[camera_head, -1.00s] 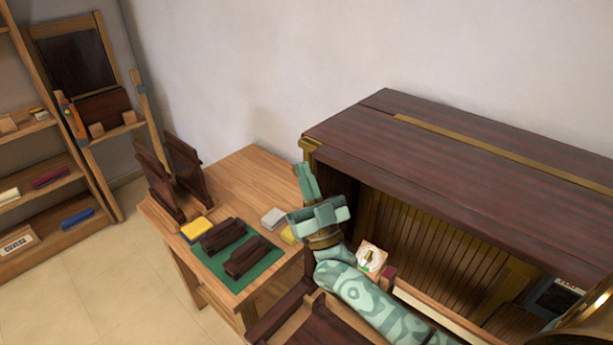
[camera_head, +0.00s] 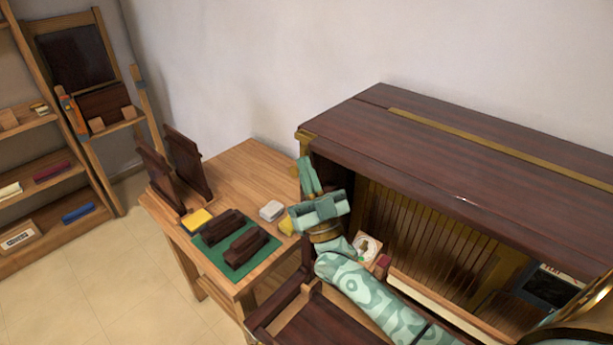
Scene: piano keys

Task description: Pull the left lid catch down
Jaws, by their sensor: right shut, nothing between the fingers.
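The dark wooden piano case (camera_head: 440,140) stands at the right with its front open. A brass fitting, which looks like the left lid catch (camera_head: 304,137), sits at its left top front corner. My right gripper (camera_head: 303,162), pale green, is just below this fitting at the case's left edge. Its fingers point up and are shut with nothing between them. I cannot tell whether the fingertips touch the brass. My left gripper is not in view.
A wooden table (camera_head: 255,165) left of the piano holds a green mat (camera_head: 213,260) with dark blocks, a yellow block (camera_head: 196,220) and upright dark panels (camera_head: 186,160). A round dial on a card (camera_head: 366,248) lies beside my right forearm. Shelves stand far left.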

